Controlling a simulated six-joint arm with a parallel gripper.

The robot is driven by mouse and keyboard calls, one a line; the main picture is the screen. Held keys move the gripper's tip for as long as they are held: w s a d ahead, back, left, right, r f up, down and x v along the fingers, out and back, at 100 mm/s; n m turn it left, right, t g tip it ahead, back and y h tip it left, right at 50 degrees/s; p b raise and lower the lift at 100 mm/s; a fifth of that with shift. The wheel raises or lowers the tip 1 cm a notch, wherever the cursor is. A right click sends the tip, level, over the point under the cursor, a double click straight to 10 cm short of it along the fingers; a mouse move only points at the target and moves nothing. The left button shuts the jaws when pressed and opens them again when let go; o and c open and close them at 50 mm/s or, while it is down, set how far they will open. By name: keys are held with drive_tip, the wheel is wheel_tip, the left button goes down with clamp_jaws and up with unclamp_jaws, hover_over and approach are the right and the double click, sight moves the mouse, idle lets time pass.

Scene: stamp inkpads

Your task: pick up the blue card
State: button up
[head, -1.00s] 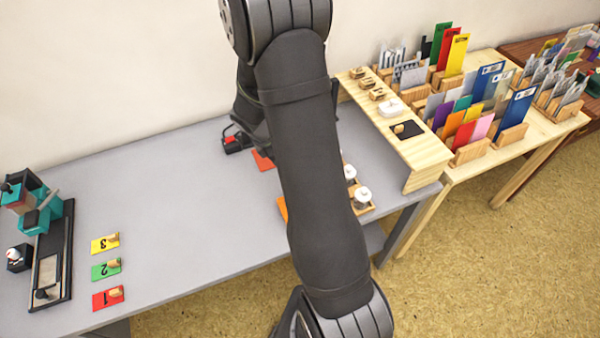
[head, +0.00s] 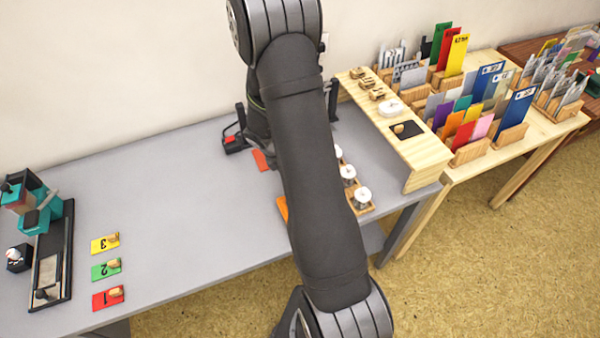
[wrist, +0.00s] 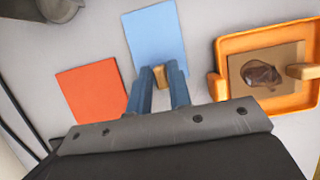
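The blue card (wrist: 155,35) is at the top middle of the wrist view. A small wooden block (wrist: 160,76) shows at its lower edge. My gripper (wrist: 160,72) has one dark finger on each side of this block, with the tips over the card's lower part. The gap is about as wide as the block, and I cannot tell whether the fingers press on it or whether the card is off the table. In the head view my arm hides the blue card and the gripper.
A red-orange card (wrist: 92,92) lies left of the blue card, and an orange tray with a brown pad (wrist: 225,48) is to its right. White-topped jars (head: 362,195) stand by the wooden shelf (head: 425,160). Numbered cards (head: 107,270) lie at the front left; the middle-left table (head: 175,200) is clear.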

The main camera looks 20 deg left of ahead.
clamp_jaws()
drive_tip(key=shift+r, duration=0.1)
